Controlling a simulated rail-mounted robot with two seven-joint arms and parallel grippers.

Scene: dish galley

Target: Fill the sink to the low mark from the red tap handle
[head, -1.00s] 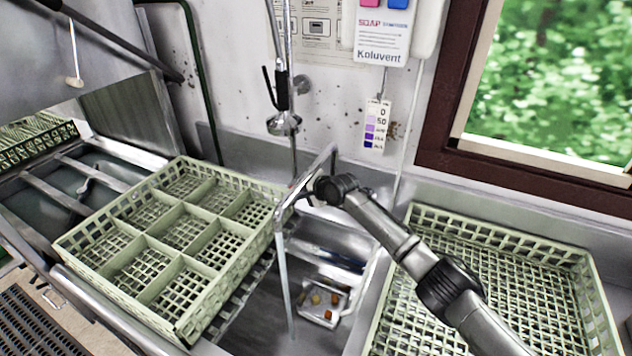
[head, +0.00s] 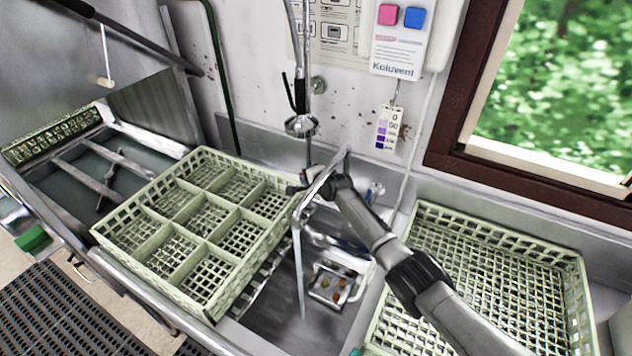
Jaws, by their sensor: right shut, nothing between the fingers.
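The tap's metal spout (head: 321,184) reaches over the sink basin (head: 268,318), and a stream of water (head: 299,270) runs from its end into the basin. A small blue and silver fitting (head: 374,191) shows right of my right wrist. The water level and the low mark cannot be made out. My left gripper is not in view.
A compartmented green rack (head: 205,298) stands left of the basin and a green mesh rack (head: 592,310) right of it. A small tray (head: 328,296) with several food scraps lies in the basin. A spray head (head: 301,126) hangs above the back of the sink.

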